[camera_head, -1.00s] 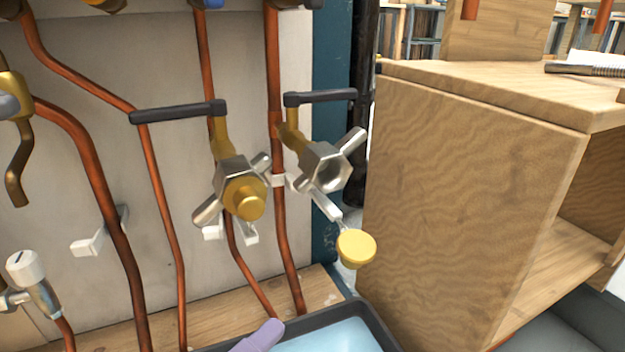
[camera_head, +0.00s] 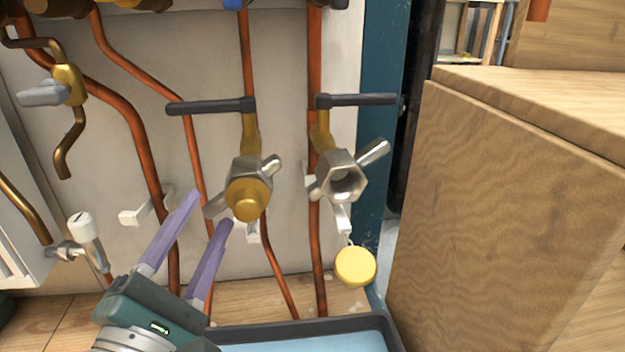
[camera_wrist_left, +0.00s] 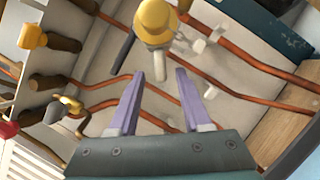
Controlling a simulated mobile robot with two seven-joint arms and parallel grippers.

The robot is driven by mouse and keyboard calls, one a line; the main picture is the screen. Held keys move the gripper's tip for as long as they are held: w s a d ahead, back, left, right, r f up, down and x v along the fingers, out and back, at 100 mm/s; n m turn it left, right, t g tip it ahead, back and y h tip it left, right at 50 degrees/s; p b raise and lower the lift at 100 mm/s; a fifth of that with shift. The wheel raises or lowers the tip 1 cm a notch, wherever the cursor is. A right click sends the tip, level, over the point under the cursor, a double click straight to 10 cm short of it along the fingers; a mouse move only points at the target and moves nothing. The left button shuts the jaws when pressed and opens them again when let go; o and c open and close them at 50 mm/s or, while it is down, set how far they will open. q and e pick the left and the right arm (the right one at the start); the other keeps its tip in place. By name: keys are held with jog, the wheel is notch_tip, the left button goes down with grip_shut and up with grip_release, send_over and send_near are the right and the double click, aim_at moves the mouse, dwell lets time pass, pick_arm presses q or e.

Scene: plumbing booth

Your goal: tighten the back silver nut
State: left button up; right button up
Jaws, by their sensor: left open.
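Two silver winged nuts sit on brass valve fittings side by side on the wall. The left silver nut (camera_head: 236,170) has a brass-yellow plug in its front; its wings point up right and down left. The right silver nut (camera_head: 331,185) has an open bore, and a yellow cap (camera_head: 355,266) hangs below it. I cannot tell which is the back one. My left gripper (camera_head: 210,209) is open, its purple fingers reaching up toward the left nut's lower wing. In the left wrist view that wing (camera_wrist_left: 156,62) points toward the gap between the fingertips (camera_wrist_left: 160,74), apparently ungripped. My right gripper is out of view.
Black lever handles (camera_head: 212,105) (camera_head: 357,100) project above the nuts. Copper pipes (camera_head: 134,150) run down the wall around them. A dark tray with a blue inside (camera_head: 300,338) lies below. A wooden cabinet (camera_head: 500,210) stands close on the right.

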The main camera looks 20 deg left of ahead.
pick_arm(q)
jog(key=shift+d+x, duration=0.25)
jog(key=shift+x, duration=0.95)
jog(key=shift+w+a+r+b, duration=0.1)
jog(key=shift+w+a+b, duration=0.1)
jog(key=shift+w+b, duration=0.1)
jog(key=shift+s, duration=0.1)
grip_shut()
